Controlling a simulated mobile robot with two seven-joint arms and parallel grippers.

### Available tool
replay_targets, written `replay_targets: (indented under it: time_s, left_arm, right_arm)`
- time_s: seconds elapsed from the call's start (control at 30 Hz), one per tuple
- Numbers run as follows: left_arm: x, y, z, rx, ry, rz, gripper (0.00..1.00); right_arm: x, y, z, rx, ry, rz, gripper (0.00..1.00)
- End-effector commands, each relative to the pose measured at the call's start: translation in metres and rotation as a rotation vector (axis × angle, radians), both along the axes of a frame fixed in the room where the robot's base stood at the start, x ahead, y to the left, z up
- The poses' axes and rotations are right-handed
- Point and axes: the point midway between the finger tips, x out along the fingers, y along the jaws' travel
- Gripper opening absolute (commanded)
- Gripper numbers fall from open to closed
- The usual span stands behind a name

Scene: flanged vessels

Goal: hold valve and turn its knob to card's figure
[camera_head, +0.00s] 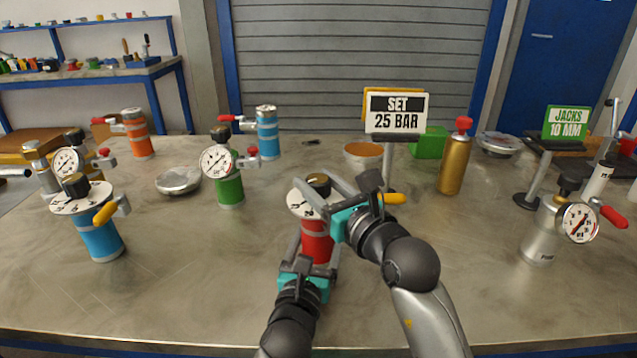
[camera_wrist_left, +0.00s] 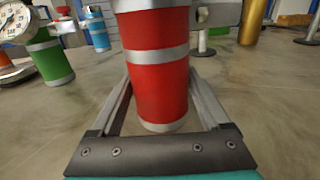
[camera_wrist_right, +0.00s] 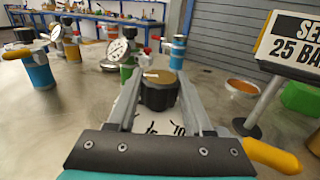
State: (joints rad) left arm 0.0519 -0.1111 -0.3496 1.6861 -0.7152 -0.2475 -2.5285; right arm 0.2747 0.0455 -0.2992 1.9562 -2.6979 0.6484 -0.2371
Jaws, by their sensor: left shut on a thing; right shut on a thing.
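The red valve (camera_head: 317,244) stands upright near the middle of the table, with a white dial plate (camera_head: 299,203) on top and a yellow lever at its right. My left gripper (camera_head: 311,240) is shut around its red body, also seen in the left wrist view (camera_wrist_left: 160,75). My right gripper (camera_head: 322,188) is shut on the black knob (camera_wrist_right: 158,92) on top; the knob has a white pointer mark. Some dial figures show in the right wrist view; the jaws hide much of the dial. The card (camera_head: 397,112) on a stand behind reads "SET 25 BAR".
A blue valve (camera_head: 98,236) and a green valve (camera_head: 229,188) with a gauge stand left. A gold bottle (camera_head: 454,165), an orange bowl (camera_head: 364,154) and the card's post are behind right. The front table is clear.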

Motion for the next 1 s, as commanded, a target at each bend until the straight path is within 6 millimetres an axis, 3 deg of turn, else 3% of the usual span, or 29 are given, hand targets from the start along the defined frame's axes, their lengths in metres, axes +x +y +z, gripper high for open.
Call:
replay_targets:
  time_s: [0.67, 0.7, 0.93, 1.0]
  left_arm:
    - [-0.0003, -0.0017, -0.0008, 0.002, 0.001, -0.003, 0.00]
    - [-0.0003, -0.0017, -0.0008, 0.002, 0.001, -0.003, 0.00]
    - [-0.0003, -0.0016, -0.0007, 0.001, 0.001, -0.003, 0.00]
    - [-0.0003, -0.0015, -0.0007, 0.001, 0.001, -0.003, 0.00]
  right_arm:
    - [-0.0007, 0.0005, -0.0015, 0.000, 0.008, -0.037, 0.00]
    - [-0.0007, 0.0005, -0.0014, 0.000, 0.008, -0.037, 0.53]
    - [-0.0004, -0.0003, -0.0009, 0.000, 0.006, -0.038, 0.79]
    - [-0.0003, -0.0004, -0.0007, 0.001, 0.005, -0.039, 0.81]
